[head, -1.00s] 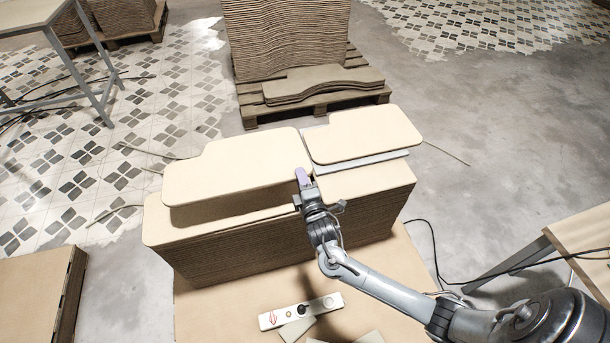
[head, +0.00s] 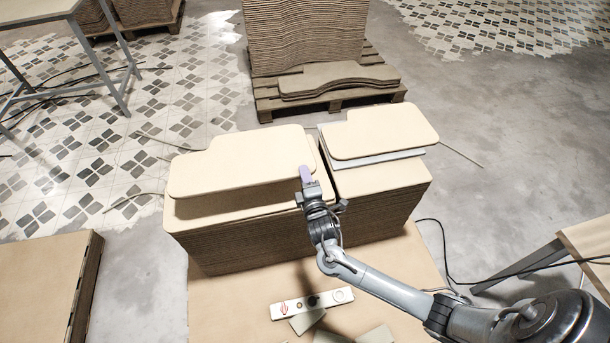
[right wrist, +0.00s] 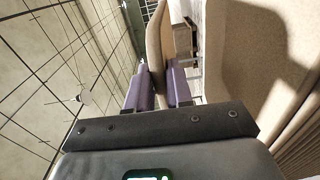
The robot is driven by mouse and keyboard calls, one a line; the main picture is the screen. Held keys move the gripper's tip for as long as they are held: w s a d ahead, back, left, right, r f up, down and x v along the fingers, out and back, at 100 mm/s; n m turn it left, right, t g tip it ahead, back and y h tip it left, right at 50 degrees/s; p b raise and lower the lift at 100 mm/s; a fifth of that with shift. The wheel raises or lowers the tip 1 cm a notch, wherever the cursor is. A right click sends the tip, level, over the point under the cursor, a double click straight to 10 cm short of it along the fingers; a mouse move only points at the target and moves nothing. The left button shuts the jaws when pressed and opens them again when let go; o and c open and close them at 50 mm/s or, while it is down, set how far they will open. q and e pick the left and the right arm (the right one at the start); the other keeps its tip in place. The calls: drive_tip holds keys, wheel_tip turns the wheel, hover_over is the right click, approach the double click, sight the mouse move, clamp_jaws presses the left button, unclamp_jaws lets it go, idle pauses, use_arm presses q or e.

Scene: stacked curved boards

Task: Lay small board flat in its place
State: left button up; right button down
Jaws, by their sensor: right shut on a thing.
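The small board (head: 240,163) is a thin beige sheet with rounded corners and a step in its far edge. In the head view it is over the left stack (head: 240,237), with a dark shadow beneath its near edge. My right gripper (head: 306,175), with purple fingertips, is at its right end. In the right wrist view the purple fingers (right wrist: 160,88) are shut on the board (right wrist: 155,40), seen nearly edge-on. The stack's top (right wrist: 250,50) lies to the right there, apart from the board and carrying a shadow. My left gripper is out of view.
A right stack (head: 385,183) stands beside the left one across a dark gap, with a similar board (head: 380,131) over a pale sheet on it. A white strip tool (head: 313,303) lies in front. Another pallet (head: 330,98) stands behind. A table (head: 590,245) is at right.

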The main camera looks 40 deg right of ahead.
drive_tip(key=shift+r, duration=0.3)
drive_tip(key=shift+f+b, duration=1.1)
drive_tip(key=shift+f, duration=1.3)
drive_tip(key=shift+f+b, duration=0.6)
drive_tip(key=shift+f, duration=1.2)
drive_tip(key=shift+w+p, duration=0.1)
drive_tip(key=shift+p, duration=0.2)
drive_tip(key=shift+f, duration=0.25)
drive_tip(key=shift+f, duration=0.2)
